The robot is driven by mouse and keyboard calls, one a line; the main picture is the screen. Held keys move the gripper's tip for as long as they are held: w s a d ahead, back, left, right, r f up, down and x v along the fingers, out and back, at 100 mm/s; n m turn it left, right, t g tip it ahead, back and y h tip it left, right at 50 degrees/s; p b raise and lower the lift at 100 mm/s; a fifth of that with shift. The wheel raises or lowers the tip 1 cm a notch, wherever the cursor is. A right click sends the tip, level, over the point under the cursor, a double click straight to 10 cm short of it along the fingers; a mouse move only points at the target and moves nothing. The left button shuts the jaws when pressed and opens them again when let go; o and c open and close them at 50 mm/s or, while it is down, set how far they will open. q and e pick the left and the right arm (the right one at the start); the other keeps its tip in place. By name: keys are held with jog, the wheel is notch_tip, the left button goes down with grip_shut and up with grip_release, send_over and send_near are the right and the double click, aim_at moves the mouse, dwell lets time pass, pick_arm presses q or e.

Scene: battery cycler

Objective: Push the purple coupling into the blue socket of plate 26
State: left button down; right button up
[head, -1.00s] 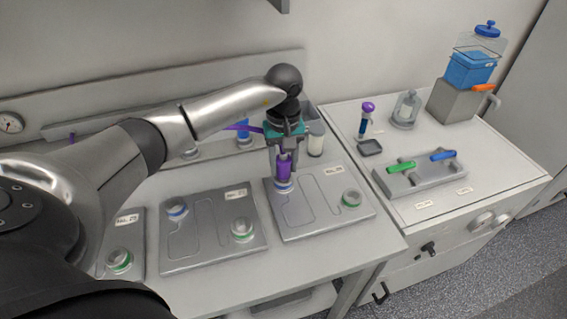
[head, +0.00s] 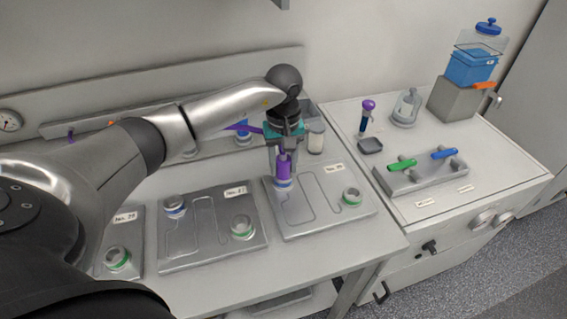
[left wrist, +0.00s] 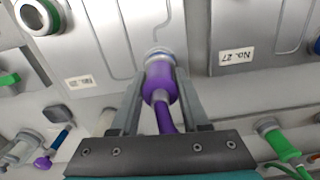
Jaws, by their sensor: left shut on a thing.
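The purple coupling (head: 284,171) is upright in my left gripper (head: 283,158), which is shut on it. In the left wrist view the coupling (left wrist: 160,84) sits between the two fingers (left wrist: 155,110), its hose trailing back toward me. Its lower end is at the blue-ringed socket (head: 283,185) on the rightmost plate (head: 322,226), whose label is blurred but looks like No. 26. The socket rim shows just past the coupling in the left wrist view (left wrist: 156,52). I cannot tell how deep the coupling sits. My right gripper is not in view.
Plate 27 (head: 190,257) lies to the left with its own blue and green sockets. A green socket (head: 352,197) is at the right plate's right side. A holder with green and blue handles (head: 425,180) is on the right bench.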

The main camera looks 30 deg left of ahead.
pick_arm(q)
grip_release()
dwell(0.5)
notch_tip(320, 180, up, 15)
jog(key=shift+r, duration=0.15)
dwell(0.4)
